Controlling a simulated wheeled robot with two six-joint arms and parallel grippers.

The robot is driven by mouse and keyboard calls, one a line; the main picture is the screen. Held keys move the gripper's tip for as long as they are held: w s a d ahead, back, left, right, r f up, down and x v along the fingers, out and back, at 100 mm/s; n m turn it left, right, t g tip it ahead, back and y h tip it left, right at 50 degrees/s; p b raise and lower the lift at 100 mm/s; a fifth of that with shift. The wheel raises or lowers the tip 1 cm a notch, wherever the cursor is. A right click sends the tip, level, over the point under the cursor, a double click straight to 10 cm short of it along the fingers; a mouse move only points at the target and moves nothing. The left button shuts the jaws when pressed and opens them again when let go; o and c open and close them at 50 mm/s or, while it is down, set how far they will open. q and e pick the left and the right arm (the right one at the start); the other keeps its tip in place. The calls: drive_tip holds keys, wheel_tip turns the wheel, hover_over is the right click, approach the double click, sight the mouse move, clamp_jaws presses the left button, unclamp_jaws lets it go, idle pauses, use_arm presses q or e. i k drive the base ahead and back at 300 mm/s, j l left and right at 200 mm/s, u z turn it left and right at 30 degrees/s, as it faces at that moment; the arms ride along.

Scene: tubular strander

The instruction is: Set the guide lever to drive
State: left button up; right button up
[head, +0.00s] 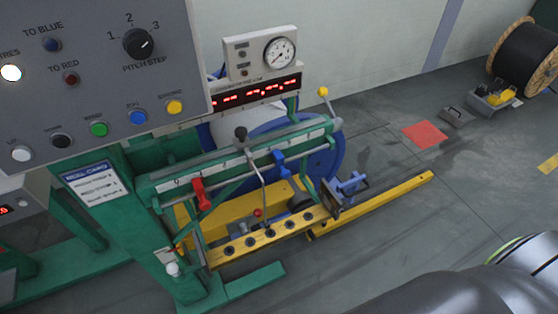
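Several levers show on the green machine frame (165,185) in the head view, and I cannot tell by a label which is the guide lever. One is a lever with a black knob (240,133) above the scale bar, its thin bent rod running down. A small red knob (258,212) sits lower, near the yellow rail. A lever with a yellow knob (322,91) leans at the bar's right end. A red clamp (201,194) and a blue clamp (280,163) hang on the bar. Neither gripper is in view; part of my arm crosses the bottom right.
A grey control panel (90,90) with buttons and a pitch step dial (138,43) fills the upper left. A gauge box (262,52) stands over a red digital display (255,92). A yellow beam (375,203) lies low at right.

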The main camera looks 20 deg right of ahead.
sight(323, 92)
drive_tip(key=l+z, duration=0.2)
drive_tip(key=z, duration=0.2)
drive_tip(key=k+l+z, duration=0.1)
drive_tip(key=l+z, duration=0.15)
drive_tip(key=z, duration=0.2)
